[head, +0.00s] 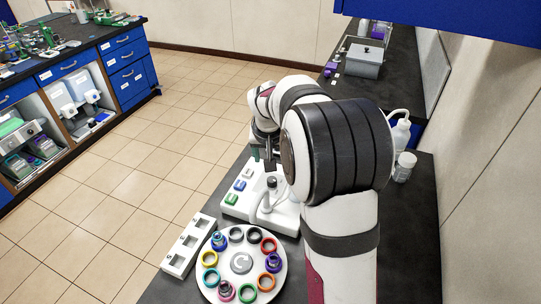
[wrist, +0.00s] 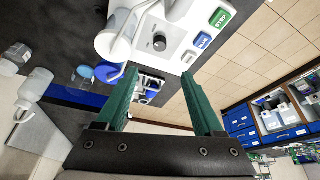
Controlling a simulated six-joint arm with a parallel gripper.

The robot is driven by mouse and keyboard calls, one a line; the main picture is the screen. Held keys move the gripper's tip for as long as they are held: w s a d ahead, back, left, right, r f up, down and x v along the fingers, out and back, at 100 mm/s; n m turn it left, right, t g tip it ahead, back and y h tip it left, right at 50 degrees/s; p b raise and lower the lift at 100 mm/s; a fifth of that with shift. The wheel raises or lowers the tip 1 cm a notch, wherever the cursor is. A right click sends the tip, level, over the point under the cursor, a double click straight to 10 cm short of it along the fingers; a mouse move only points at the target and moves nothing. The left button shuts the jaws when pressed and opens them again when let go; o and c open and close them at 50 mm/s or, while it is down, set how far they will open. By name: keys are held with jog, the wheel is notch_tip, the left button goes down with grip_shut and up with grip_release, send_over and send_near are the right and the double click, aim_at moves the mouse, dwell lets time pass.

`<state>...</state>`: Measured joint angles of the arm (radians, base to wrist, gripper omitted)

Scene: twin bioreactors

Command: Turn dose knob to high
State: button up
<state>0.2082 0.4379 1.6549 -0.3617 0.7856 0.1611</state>
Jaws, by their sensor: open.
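A white console (head: 240,205) stands on the dark bench, with green, blue and white buttons on its left side. In the wrist view the white console (wrist: 178,22) shows a small round black knob (wrist: 159,42) beside the blue button (wrist: 203,40) and green button (wrist: 220,17). I take this for the dose knob; its setting marks are too small to read. My gripper (wrist: 159,73) is open, with its green fingers wide apart and nothing between them. The knob appears beyond the fingertips, apart from them. In the head view my arm partly hides the console.
A round white carousel (head: 241,263) with several coloured rings and a white rack (head: 188,245) stand in front of the console. A white bottle (head: 400,132) and a lidded jar (head: 404,167) stand to the right. A large white cylinder (wrist: 118,38) is left of the knob.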

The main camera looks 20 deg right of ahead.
aim_at(272, 179)
jog(key=d+n+y, duration=0.3)
jog(key=d+n, duration=0.2)
jog(key=n, duration=0.4)
jog(key=x, duration=1.5)
jog(key=shift+w+a+f, duration=0.1)
jog(key=shift+a+f, duration=0.15)
jog(key=shift+c, duration=0.2)
grip_shut()
